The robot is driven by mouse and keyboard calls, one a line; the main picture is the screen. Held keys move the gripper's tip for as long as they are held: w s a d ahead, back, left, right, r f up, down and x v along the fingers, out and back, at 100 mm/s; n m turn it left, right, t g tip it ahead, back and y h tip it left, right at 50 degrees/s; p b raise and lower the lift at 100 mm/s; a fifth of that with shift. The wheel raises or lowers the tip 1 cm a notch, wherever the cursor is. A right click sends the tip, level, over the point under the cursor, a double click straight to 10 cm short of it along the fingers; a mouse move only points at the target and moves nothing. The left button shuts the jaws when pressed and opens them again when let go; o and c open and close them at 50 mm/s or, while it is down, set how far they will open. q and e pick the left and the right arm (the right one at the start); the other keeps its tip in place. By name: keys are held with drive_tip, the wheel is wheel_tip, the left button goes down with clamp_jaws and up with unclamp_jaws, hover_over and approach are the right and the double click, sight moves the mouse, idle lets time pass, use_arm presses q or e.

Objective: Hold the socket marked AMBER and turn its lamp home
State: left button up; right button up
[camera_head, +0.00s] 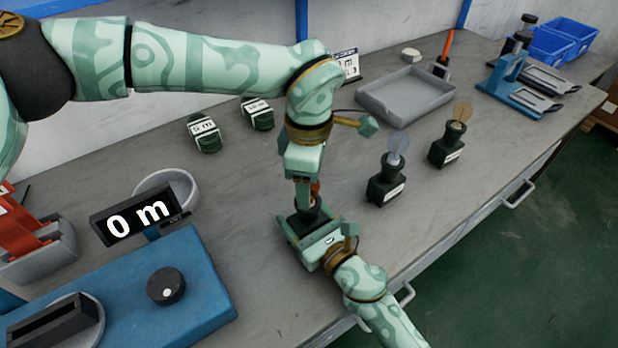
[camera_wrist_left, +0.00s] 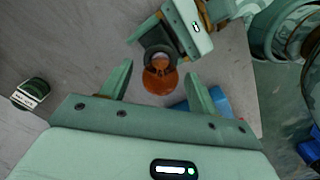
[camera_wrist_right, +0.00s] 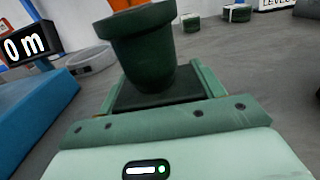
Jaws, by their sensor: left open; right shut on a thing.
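My right gripper (camera_head: 306,222) is shut on a dark green socket (camera_wrist_right: 148,48), which stands upright between its fingers; it also shows in the head view (camera_head: 302,211). No marking is readable on it. An orange lamp (camera_wrist_left: 160,80) sits at this socket's mouth in the left wrist view; how deep it sits I cannot tell. My left gripper (camera_head: 308,188) points down above the socket, open, with a finger on either side of the lamp and gaps showing. Two other dark sockets stand to the right, one with a clear bluish lamp (camera_head: 397,147), one with a pale amber lamp (camera_head: 462,110).
A grey tray (camera_head: 405,97) lies behind the two standing sockets. Two banded green rolls (camera_head: 205,134) stand at the back. A blue unit with a knob (camera_head: 166,286) and a display reading 0 m (camera_head: 137,219) are at left. Blue bins (camera_head: 560,40) stand far right.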

use_arm(q)
wheel_tip(320, 180, up, 12)
drive_tip(key=shift+f, duration=0.25)
use_arm(e)
drive_tip(key=o, duration=1.1)
